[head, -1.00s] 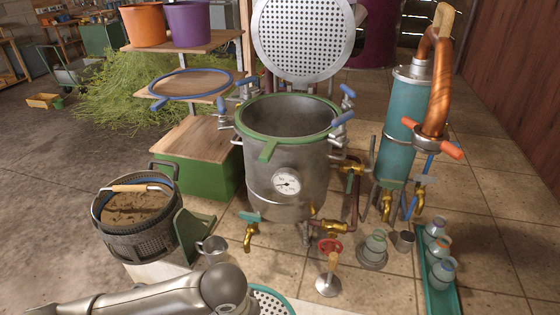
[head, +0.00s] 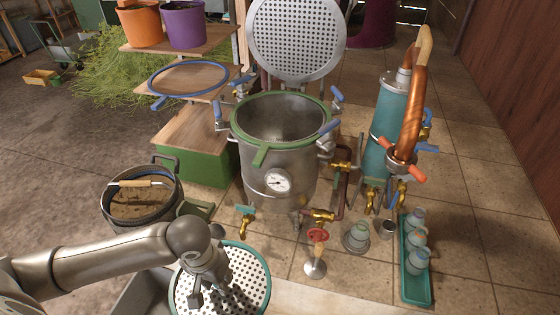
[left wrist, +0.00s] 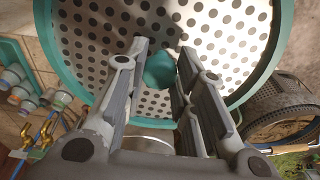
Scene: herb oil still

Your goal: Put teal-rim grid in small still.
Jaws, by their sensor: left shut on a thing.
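The teal-rim grid (head: 247,275) is a round perforated metal plate with a teal rim, low in the front of the head view. It also fills the top of the left wrist view (left wrist: 225,35). My left gripper (left wrist: 162,75) is shut on a teal grip on the grid, and its fingers stand on both sides of it. In the head view my left gripper (head: 200,283) overlaps the grid's left part. The small still (head: 280,178) is a grey metal pot with a green rim and a dial, behind the grid. Its mouth is open and no grid shows inside.
A perforated lid (head: 296,40) stands raised behind the pot. A basket of brown material (head: 142,195) stands left. A blue ring (head: 188,80) lies on the shelf.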

